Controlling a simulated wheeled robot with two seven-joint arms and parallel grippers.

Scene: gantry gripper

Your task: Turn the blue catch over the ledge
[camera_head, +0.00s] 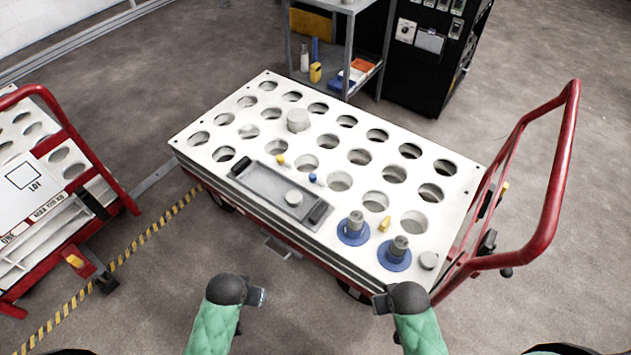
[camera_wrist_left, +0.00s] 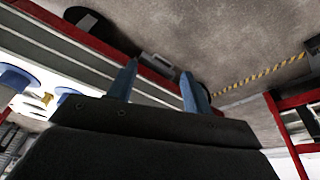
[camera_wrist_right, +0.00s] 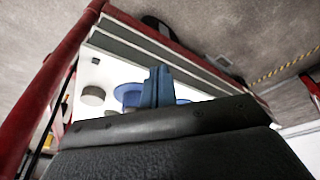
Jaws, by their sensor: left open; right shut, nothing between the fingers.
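The blue catch (camera_head: 313,178) is a small blue knob on the white cart top, just beyond the far long edge of a sunken grey tray (camera_head: 258,180). Which way it is turned is too small to tell. A similar yellow catch (camera_head: 281,160) sits farther left along the same edge. A pale round piece (camera_head: 294,198) lies in the tray. My left gripper (camera_head: 262,297) is off the cart's near side, empty, its fingers apart in the left wrist view (camera_wrist_left: 158,80). My right gripper (camera_head: 378,303) is near the cart's near right corner, its fingers together and empty in the right wrist view (camera_wrist_right: 160,75).
A white cylinder (camera_head: 298,120) stands farther back. The red handle (camera_head: 556,180) rises at right. Another cart (camera_head: 60,180) is at left.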

